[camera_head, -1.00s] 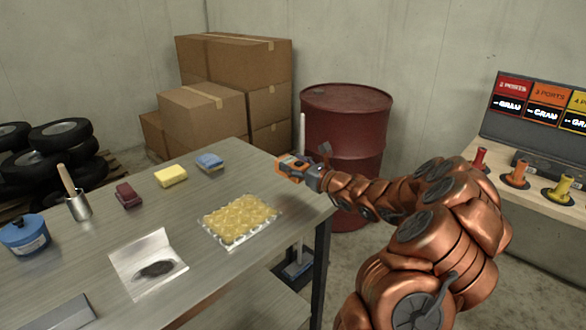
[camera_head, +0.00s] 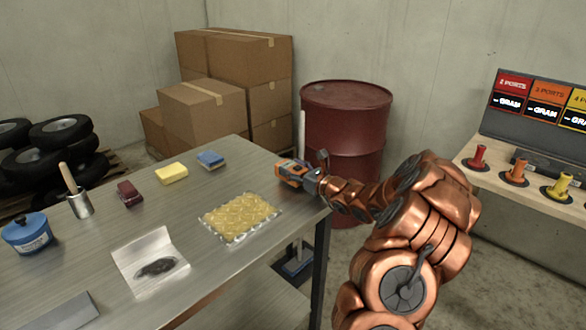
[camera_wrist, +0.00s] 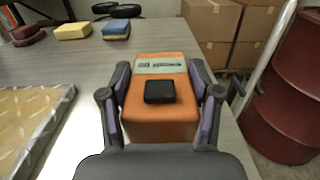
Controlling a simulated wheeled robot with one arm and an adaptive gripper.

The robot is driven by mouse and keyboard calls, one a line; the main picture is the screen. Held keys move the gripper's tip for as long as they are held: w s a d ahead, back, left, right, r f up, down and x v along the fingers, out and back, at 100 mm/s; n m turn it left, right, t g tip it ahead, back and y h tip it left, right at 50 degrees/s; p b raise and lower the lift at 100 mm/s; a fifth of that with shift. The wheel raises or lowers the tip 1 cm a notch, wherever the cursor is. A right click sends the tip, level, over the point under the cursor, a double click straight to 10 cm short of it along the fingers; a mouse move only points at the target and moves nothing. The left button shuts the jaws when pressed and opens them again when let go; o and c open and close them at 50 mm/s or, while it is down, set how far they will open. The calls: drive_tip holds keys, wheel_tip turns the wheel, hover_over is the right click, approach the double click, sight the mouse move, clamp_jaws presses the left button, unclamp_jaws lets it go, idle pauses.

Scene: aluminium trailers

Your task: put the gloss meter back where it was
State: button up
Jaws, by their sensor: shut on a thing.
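The gloss meter is an orange block with a grey label panel and a small black pad on top; it fills the middle of the wrist view (camera_wrist: 165,122). My gripper (camera_wrist: 163,100) is shut on it, with one finger on each side. In the head view the gloss meter (camera_head: 291,170) is at the right edge of the metal table (camera_head: 180,212), with my gripper (camera_head: 310,178) behind it. The meter is over or on the tabletop near the back right corner; I cannot tell whether its underside touches the table.
A bubbled yellow sheet (camera_head: 238,217) lies left of the meter. A blue sponge (camera_head: 210,159), a yellow sponge (camera_head: 172,173) and a dark red block (camera_head: 129,194) lie farther left. A red drum (camera_head: 345,125) stands behind the table's right end. The tabletop beside the blue sponge is clear.

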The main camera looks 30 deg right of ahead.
drive_tip(key=shift+f+b, duration=0.3)
drive_tip(key=shift+f, duration=0.3)
drive_tip(key=o, duration=1.5)
drive_tip(key=shift+a+f, duration=0.1)
drive_tip(key=shift+f, duration=0.1)
drive_tip(key=shift+r, duration=0.4)
drive_tip(key=shift+s+r, duration=0.2)
drive_tip(key=v, duration=0.5)
drive_tip(key=b+v, duration=0.1)
drive_tip(key=v, duration=0.5)
drive_tip(key=shift+s+r, duration=0.2)
drive_tip(key=shift+s, duration=0.1)
